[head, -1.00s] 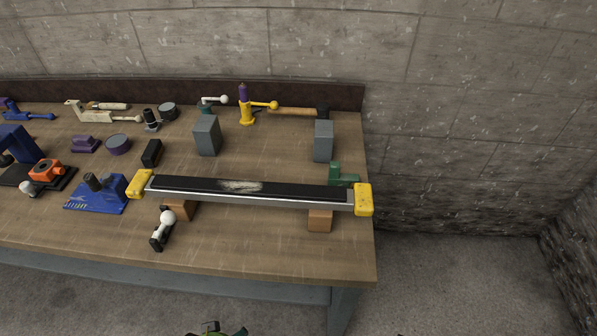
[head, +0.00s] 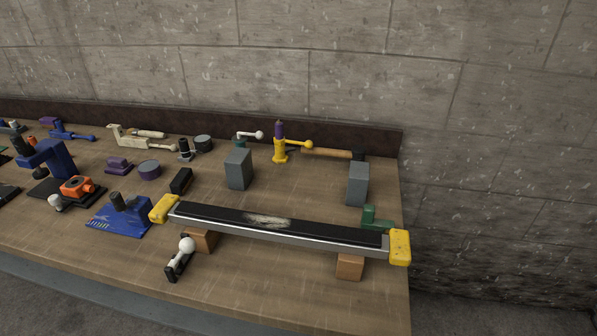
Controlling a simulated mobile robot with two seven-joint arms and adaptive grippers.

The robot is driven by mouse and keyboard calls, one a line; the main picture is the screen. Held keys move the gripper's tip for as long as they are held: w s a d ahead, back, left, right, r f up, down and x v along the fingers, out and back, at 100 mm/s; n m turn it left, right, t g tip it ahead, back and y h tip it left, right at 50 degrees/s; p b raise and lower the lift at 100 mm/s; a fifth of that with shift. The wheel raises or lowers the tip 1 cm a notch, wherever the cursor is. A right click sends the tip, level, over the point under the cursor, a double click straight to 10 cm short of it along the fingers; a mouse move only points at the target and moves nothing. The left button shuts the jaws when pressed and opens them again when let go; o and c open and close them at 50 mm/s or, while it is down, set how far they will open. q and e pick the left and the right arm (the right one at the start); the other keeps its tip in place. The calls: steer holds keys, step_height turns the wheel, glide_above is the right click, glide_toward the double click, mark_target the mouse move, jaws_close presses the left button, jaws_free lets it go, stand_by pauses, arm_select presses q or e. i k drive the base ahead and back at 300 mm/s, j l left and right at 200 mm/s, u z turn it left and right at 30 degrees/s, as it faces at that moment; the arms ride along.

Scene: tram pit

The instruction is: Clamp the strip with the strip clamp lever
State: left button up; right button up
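The strip (head: 300,231) is a long bar with a black, scuffed top, a silver side and yellow end caps (head: 400,247). It lies across two wooden blocks (head: 350,267) near the front right of the bench. A small lever with a white ball knob (head: 187,245) on a black base (head: 172,272) stands in front of the strip's left end; it may be the strip clamp lever. Another white-knobbed lever (head: 258,134) on a dark green base is at the back. Neither of my grippers is in view now.
The wooden bench (head: 300,300) is bare in front of the strip. Two grey blocks (head: 238,170) stand behind it. A blue fixture (head: 122,215), an orange part (head: 76,187) and a yellow lever tool (head: 281,150) are also there. A wall rises behind.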

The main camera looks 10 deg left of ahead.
mark_target(188, 245)
steer(key=u, duration=1.25)
